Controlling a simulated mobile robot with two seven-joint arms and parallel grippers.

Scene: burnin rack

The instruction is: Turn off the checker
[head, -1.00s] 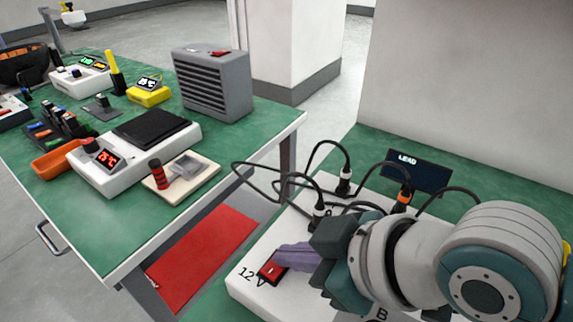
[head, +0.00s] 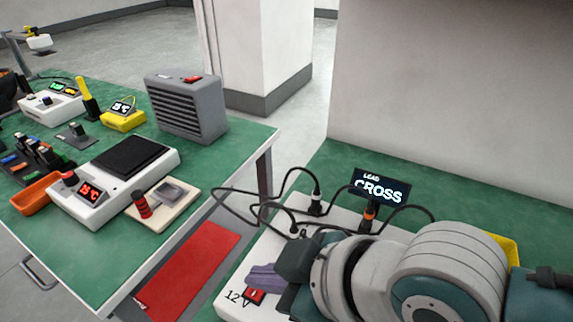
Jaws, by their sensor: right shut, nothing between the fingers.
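The checker is a white box (head: 232,305) on the green bench at lower right, with black cables plugged into its top. Its dark display (head: 381,187) is lit and reads "LEAD CROSS". A red rocker switch (head: 254,297) sits near its front-left corner, beside the marking "12". My right gripper (head: 263,276) is shut and empty, its purple fingers just beyond the switch. Whether they touch the box is unclear. My right arm hides much of the box's right part. My left gripper is not in view.
The left green table carries a grey heater-like unit (head: 186,105), a white hotplate (head: 92,205) with a red readout, an orange tray (head: 35,194) and a yellow device (head: 124,121). A red mat (head: 187,270) lies between the benches. Cables loop close behind my gripper.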

